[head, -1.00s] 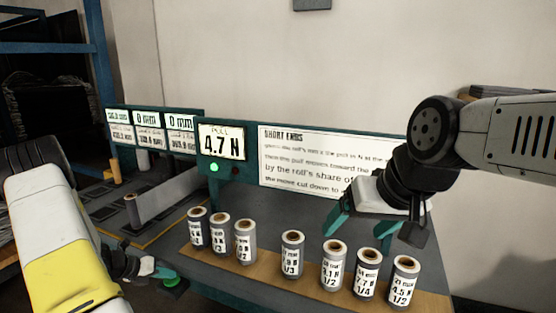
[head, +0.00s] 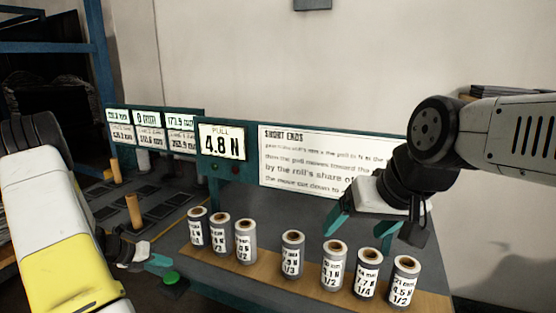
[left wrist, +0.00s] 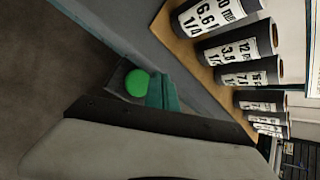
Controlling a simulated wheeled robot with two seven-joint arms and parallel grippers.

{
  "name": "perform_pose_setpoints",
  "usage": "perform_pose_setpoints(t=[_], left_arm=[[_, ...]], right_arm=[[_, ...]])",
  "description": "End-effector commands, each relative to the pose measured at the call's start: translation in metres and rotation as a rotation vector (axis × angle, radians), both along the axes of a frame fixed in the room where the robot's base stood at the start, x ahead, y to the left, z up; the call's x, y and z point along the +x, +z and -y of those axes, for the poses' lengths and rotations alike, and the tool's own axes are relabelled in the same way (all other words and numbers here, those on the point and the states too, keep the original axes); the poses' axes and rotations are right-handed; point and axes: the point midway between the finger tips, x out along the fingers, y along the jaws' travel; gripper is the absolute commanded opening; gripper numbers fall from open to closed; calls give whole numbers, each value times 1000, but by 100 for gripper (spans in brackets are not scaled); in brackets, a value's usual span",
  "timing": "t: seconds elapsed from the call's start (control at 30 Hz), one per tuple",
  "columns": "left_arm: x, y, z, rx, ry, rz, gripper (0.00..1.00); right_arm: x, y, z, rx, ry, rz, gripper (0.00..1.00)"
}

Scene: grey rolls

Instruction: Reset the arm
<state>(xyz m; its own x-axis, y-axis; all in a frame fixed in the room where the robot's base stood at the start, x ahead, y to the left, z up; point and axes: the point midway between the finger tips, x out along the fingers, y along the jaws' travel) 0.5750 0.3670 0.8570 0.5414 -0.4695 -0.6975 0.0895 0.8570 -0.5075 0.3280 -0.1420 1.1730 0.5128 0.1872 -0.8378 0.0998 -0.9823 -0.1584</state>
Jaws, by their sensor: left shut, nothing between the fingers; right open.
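My left gripper (head: 160,263) hangs at the table's near left edge in the head view, shut and empty. A green button (head: 171,278) lies just beside its fingertips. The left wrist view shows the green button (left wrist: 137,83) next to the teal fingers (left wrist: 162,92); I cannot tell whether they touch it. My right gripper (head: 368,228) is open and empty, above and behind the right-hand rolls. Several grey labelled rolls (head: 292,255) stand upright in a row on the wooden strip (head: 268,264); they also show in the left wrist view (left wrist: 225,20).
A display (head: 222,143) reads 4.8 N beside a white text board (head: 320,160). Smaller readouts (head: 150,120) stand at the back left. Two tan posts (head: 134,211) rise from the dark left part of the table. The wall is behind.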

Motion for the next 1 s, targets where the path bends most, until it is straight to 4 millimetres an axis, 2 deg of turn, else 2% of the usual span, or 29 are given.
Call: perform_pose_setpoints(t=[0.27,0.37,0.47,0.53,0.67,0.8,1.0], left_arm=[[1,2,1,4,-7,4,0],[3,18,11,42,-72,34,0],[3,54,35,141,-235,107,0],[-1,88,60,241,-402,183,0],[-21,150,109,450,-751,344,0],[-56,204,155,673,-1120,519,0],[-119,262,203,999,-1631,764,0]], right_arm=[[0,0,0,0,0,0,83],[0,0,0,0,0,0,83],[0,0,0,0,0,0,83],[0,0,0,0,0,0,83],[0,0,0,0,0,0,83],[0,0,0,0,0,0,83],[0,0,0,0,0,0,83]])
